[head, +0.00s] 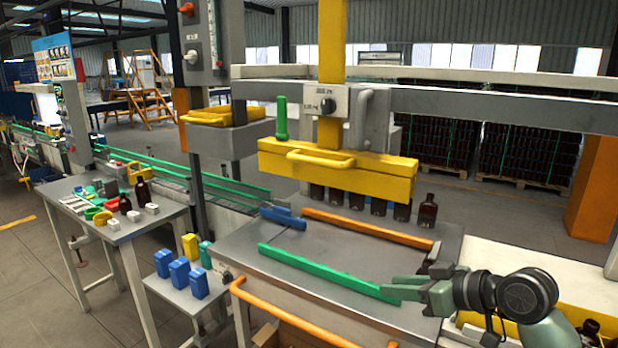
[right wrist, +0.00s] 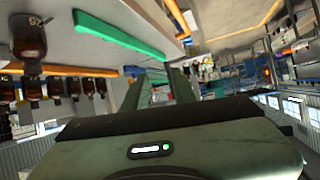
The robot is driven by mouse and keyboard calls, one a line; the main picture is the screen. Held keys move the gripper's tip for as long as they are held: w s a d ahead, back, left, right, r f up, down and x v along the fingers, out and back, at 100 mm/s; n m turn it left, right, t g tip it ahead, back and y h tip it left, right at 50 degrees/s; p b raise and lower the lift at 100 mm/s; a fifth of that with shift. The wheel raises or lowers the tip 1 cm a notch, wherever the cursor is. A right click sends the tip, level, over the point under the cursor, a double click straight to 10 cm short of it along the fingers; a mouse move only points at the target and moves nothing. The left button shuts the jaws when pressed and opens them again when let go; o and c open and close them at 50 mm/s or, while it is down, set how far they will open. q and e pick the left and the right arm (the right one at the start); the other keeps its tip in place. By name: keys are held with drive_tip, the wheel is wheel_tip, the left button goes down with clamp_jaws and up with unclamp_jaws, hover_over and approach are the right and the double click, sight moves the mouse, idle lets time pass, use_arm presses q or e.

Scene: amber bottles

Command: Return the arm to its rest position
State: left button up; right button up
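My right gripper (head: 392,285) is in front of the right end of the green rail (head: 310,266) in the head view. In the right wrist view its two fingers (right wrist: 158,76) stand apart with nothing between them, so it is open and empty. My right arm reaches in from the lower right. One amber bottle (head: 428,211) stands upright at the right of the yellow press head (head: 340,170), and several more stand under it. Amber bottles (right wrist: 27,38) also show at the left of the right wrist view. My left gripper is not in view.
An orange rail (head: 365,227) runs behind the green one on the grey table. Blue blocks (head: 180,273) sit on a low stand at the left. A side table (head: 128,233) holds bottles and small parts. The table between the rails is mostly clear.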

drive_tip(key=s+a+f+m+g+h, duration=0.1)
drive_tip(key=s+f+h, duration=0.1)
drive_tip(key=s+f, duration=0.7)
drive_tip(key=s+a+f+m+g+h, duration=0.1)
drive_tip(key=s+f+m+g+h, duration=0.1)
drive_tip(key=s+f, duration=0.75)
drive_tip(key=s+d+f+m+g+h, duration=0.1)
drive_tip(key=s+d+f+h, duration=0.1)
drive_tip(key=s+f, duration=0.35)
drive_tip(key=s+d+f+m+g+h, duration=0.1)
drive_tip(key=s+d+f+m+h, duration=0.15)
drive_tip(key=s, duration=0.65)
drive_tip(key=s+f+g+b, duration=0.1)
drive_tip(key=s+f, duration=0.1)
drive_tip(key=f, duration=1.3)
drive_tip(key=s+f+g, duration=0.1)
drive_tip(key=s+f, duration=0.1)
drive_tip(key=f, duration=1.3)
drive_tip(key=s+d+f+n+g+b, duration=0.1)
drive_tip(key=s+d+f, duration=0.2)
drive_tip(key=s+f, duration=1.2)
drive_tip(key=shift+s+d+f, duration=0.2)
drive_tip(key=shift+s, duration=0.1)
